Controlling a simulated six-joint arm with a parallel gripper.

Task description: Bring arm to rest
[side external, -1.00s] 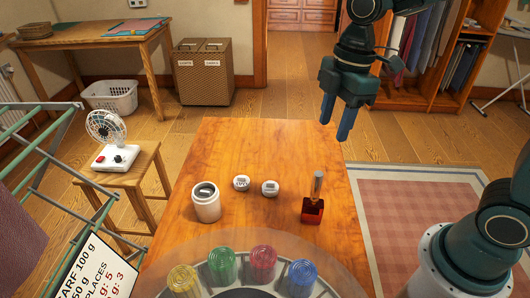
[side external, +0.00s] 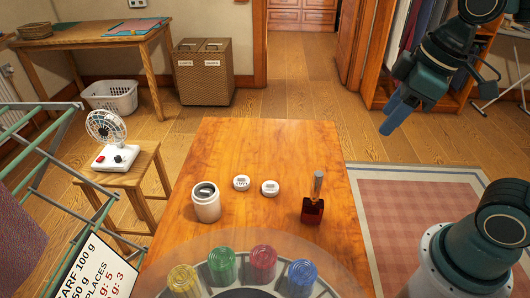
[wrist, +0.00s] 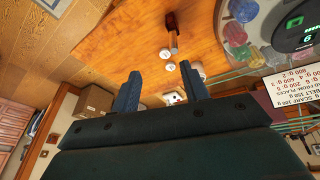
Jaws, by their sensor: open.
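My gripper (side external: 398,114) is raised in the air to the right of the wooden table (side external: 255,150), above the floor near the pink rug. Its blue fingers point down and to the left. In the wrist view my gripper (wrist: 158,88) shows its two fingers spread apart with nothing between them. It touches nothing.
A round tray with coloured lidded containers (side external: 262,263) stands at the front. A drying rack (side external: 40,150) is at left.

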